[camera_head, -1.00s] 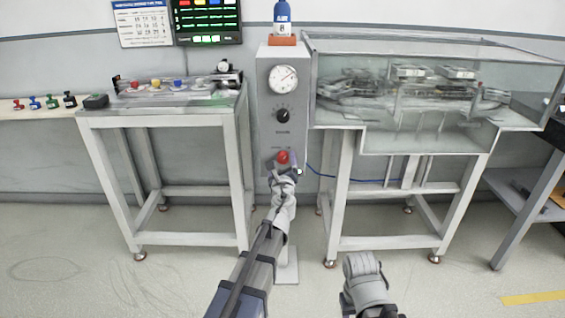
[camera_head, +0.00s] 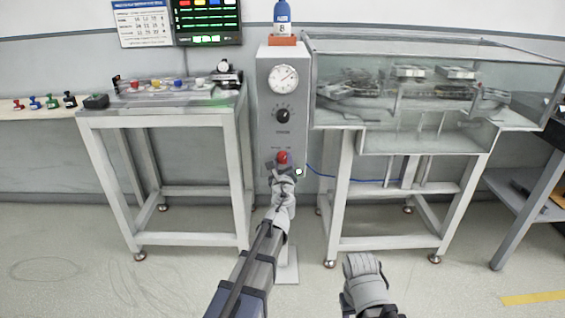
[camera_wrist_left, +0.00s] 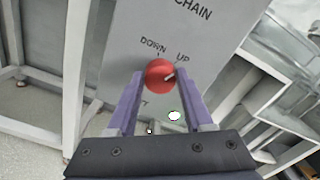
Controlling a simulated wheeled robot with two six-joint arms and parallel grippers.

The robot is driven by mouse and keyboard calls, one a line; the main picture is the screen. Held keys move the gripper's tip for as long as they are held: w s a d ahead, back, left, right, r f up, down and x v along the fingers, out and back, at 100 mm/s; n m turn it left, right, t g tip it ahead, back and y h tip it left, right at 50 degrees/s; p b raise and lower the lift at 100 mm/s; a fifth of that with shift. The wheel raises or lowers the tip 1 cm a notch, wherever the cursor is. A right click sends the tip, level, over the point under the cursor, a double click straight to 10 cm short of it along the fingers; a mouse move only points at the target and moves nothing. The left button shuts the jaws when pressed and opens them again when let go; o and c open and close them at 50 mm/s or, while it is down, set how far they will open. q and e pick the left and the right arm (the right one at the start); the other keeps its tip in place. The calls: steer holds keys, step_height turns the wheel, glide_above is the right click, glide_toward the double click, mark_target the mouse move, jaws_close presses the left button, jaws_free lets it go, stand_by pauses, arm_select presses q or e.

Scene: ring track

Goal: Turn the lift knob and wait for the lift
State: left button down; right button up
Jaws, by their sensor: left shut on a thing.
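The red lift knob (camera_head: 283,157) is low on the front of a grey control column (camera_head: 267,100). A small white round spot (camera_head: 299,171) shows beside the gripper.
A round gauge (camera_head: 283,79) and a black knob (camera_head: 283,115) are higher on the column. A clear-walled case (camera_head: 410,140) holding a track stands right. A white table (camera_head: 160,118) stands left. A blue bottle (camera_head: 283,18) tops the column. The floor in front is open.

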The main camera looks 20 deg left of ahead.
arm_select(q)
steer(key=shift+n, duration=0.3)
steer(key=n, duration=0.5)
steer(key=shift+f, duration=0.1)
steer(key=n, duration=0.6)
steer(key=shift+a, duration=0.1)
steer(key=shift+n, duration=0.3)
stand_by(0.3)
steer(key=shift+c, duration=1.5)
jaws_free()
steer(key=shift+s, duration=0.2)
steer(key=v, duration=0.7)
steer(key=shift+s, duration=0.25)
